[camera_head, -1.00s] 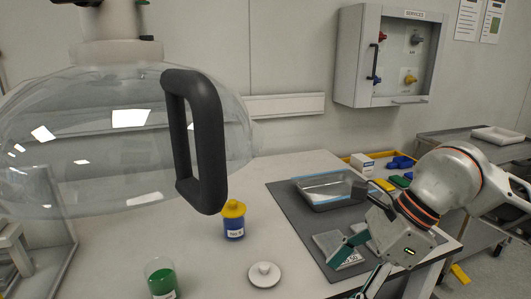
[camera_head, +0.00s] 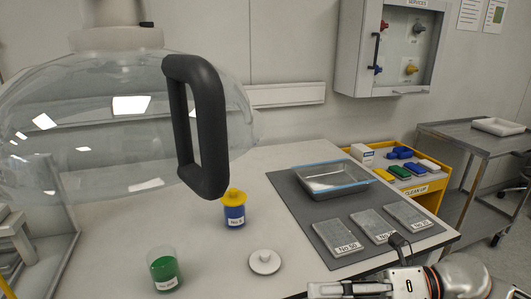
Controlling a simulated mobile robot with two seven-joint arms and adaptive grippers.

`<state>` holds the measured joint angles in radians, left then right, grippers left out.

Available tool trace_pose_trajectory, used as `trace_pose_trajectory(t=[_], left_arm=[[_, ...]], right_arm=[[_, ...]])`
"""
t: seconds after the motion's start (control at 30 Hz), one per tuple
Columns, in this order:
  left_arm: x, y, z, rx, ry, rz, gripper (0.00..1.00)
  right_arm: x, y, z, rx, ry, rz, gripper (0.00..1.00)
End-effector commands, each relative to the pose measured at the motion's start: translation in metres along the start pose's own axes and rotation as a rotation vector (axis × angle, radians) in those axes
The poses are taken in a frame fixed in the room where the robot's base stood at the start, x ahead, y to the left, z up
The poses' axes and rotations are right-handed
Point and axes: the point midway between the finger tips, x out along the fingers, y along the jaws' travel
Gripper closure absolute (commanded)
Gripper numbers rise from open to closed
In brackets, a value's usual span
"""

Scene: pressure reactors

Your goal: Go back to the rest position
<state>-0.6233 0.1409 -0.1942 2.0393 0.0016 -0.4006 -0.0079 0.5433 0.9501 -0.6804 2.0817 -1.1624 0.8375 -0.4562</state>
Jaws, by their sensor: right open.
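My right gripper (camera_head: 318,291) is at the bottom edge of the head view, right of centre, with its arm coming in from the lower right. It is open, and I see nothing held in it. Its lower part is cut off by the frame edge. It is in front of the dark grey mat (camera_head: 292,203) and apart from the labelled grey plates on it. My left gripper is not in view.
A large clear vessel with a black handle (camera_head: 208,130) fills the upper left. On the table are a blue jar with a yellow lid (camera_head: 234,213), a green-filled glass (camera_head: 165,270), a white knobbed lid (camera_head: 265,261) and a metal tray (camera_head: 333,182). A yellow bin (camera_head: 432,198) stands right.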

Motion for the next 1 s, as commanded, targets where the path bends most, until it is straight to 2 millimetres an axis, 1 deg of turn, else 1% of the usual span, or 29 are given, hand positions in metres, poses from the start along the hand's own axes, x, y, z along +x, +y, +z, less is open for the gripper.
trace_pose_trajectory(t=[0.03,0.1,0.17,0.27,0.37,0.47,0.5,0.57,0.6,0.67,0.7,0.77,0.8,0.9,1.0], left_arm=[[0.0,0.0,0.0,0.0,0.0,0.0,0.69],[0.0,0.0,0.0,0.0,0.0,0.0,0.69],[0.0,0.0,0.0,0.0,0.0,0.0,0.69],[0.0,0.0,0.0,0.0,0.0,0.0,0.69],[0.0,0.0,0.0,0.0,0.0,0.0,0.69],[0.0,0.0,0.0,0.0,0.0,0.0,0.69],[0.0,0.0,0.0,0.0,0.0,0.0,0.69],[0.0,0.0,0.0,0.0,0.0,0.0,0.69],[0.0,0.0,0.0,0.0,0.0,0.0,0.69],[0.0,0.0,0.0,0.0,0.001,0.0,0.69],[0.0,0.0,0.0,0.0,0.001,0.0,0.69],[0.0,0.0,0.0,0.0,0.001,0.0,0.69],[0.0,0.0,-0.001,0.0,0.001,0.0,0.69],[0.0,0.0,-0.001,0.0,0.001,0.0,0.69],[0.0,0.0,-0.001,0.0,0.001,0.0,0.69]], right_arm=[[-0.004,-0.01,-0.002,0.087,-0.065,0.006,0.32],[-0.011,-0.024,0.0,0.205,-0.162,0.01,0.32],[-0.019,-0.038,0.001,0.301,-0.242,0.006,0.32],[-0.034,-0.064,-0.002,0.455,-0.363,-0.01,0.32],[-0.053,-0.095,-0.011,0.609,-0.486,-0.043,0.32],[-0.079,-0.132,-0.03,0.782,-0.617,-0.094,0.32],[-0.09,-0.147,-0.041,0.853,-0.671,-0.12,0.32],[-0.109,-0.171,-0.061,0.959,-0.751,-0.165,0.32],[-0.123,-0.186,-0.076,1.03,-0.805,-0.199,0.32],[-0.143,-0.208,-0.102,1.132,-0.881,-0.254,0.32],[-0.156,-0.22,-0.12,1.193,-0.928,-0.292,0.32],[-0.173,-0.235,-0.145,1.274,-0.989,-0.344,0.32],[-0.184,-0.242,-0.161,1.319,-1.023,-0.377,0.32],[-0.206,-0.256,-0.197,1.413,-1.095,-0.452,0.32],[-0.225,-0.265,-0.23,1.49,-1.153,-0.519,0.32]])
